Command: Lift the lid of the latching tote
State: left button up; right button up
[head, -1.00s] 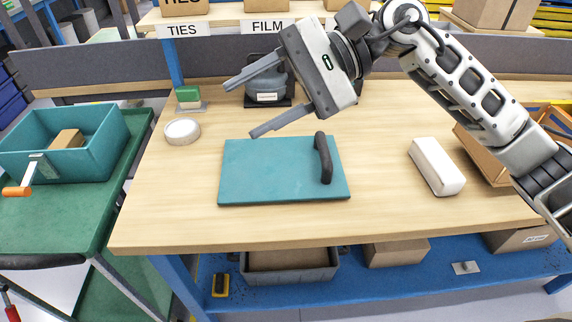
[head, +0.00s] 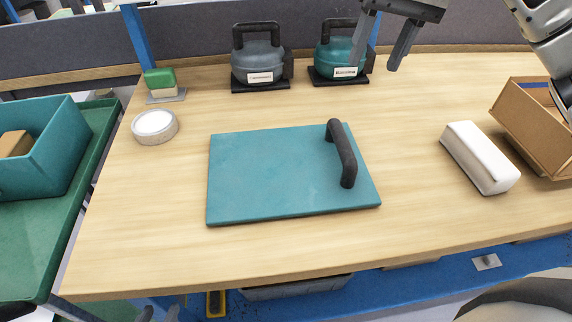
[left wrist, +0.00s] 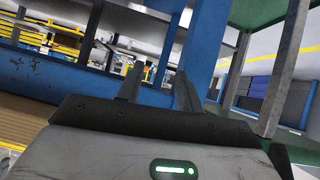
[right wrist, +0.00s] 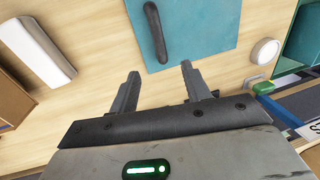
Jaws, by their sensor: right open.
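The teal lid (head: 265,175) lies flat on the wooden table, with a black bar handle (head: 342,153) near its right end. The lid also shows in the right wrist view (right wrist: 205,25), with its handle (right wrist: 155,32) beyond the fingers. My right gripper (head: 374,66) is open and empty, above the back of the table, apart from the handle. Its fingers show spread in the right wrist view (right wrist: 160,68). My left gripper (left wrist: 160,68) is open and empty, low beside blue framework. The teal tote (head: 45,150) stands open at the left, partly cut off, with a cardboard box inside.
Grey (head: 262,65) and teal (head: 338,62) handled units stand at the back. A white block (head: 480,157) and cardboard tray (head: 535,125) are at right. The front table strip is clear.

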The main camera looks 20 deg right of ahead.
jog(key=b, duration=0.1)
send_over(344, 136)
jog(key=f, duration=1.1)
jog(key=shift+d+f, duration=0.15)
jog(key=shift+d, duration=0.2)
jog(key=f, duration=0.5)
jog(key=shift+a+f, duration=0.1)
jog(key=shift+a, duration=0.25)
grip_shut()
